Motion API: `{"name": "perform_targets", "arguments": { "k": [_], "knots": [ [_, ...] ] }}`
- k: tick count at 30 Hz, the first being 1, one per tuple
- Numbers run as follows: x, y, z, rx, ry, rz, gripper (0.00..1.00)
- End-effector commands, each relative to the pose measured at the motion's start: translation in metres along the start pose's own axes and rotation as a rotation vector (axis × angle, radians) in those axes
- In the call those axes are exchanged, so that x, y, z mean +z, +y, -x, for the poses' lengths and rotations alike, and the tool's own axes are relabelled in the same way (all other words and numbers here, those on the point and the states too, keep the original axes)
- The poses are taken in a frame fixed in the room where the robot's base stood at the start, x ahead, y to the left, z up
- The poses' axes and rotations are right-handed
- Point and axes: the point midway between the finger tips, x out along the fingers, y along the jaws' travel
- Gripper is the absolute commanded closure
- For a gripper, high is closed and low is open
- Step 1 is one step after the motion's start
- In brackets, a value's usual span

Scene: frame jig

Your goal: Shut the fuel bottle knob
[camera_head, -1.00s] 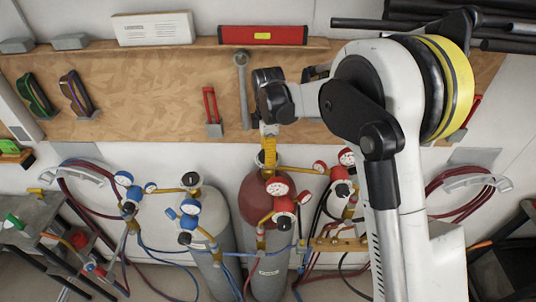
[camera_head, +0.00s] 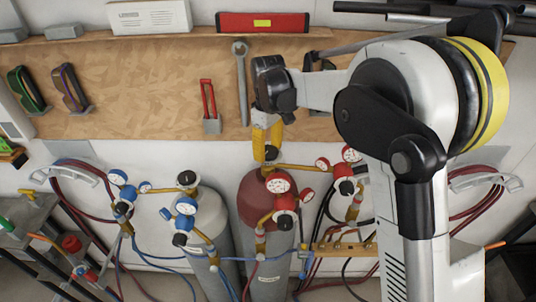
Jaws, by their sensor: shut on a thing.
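The fuel bottle (camera_head: 253,198) is a grey cylinder with a dark red top, standing upright below the wall board. Its dark knob (camera_head: 270,153) sits on top of the valve, above the brass fitting. My gripper (camera_head: 267,146) points down from above with its yellow fingers shut on the knob. The fingers hide part of the knob, so its turn position cannot be told. A red regulator with gauges (camera_head: 280,184) is in front of the bottle's top.
A grey bottle with blue gauges (camera_head: 203,207) stands just to the left. Another red gauge set (camera_head: 347,186) is to the right. Blue and red hoses hang around them. A wooden board (camera_head: 160,95) with a wrench (camera_head: 242,85) is behind my gripper.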

Motion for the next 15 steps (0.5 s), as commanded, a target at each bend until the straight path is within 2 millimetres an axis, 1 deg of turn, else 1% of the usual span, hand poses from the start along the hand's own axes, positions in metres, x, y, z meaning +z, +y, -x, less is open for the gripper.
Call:
{"name": "perform_targets", "arguments": {
  "k": [15],
  "knots": [
    [0.0000, 0.0000, -0.0012, 0.000, 0.000, -0.490, 0.77]
  ]
}}
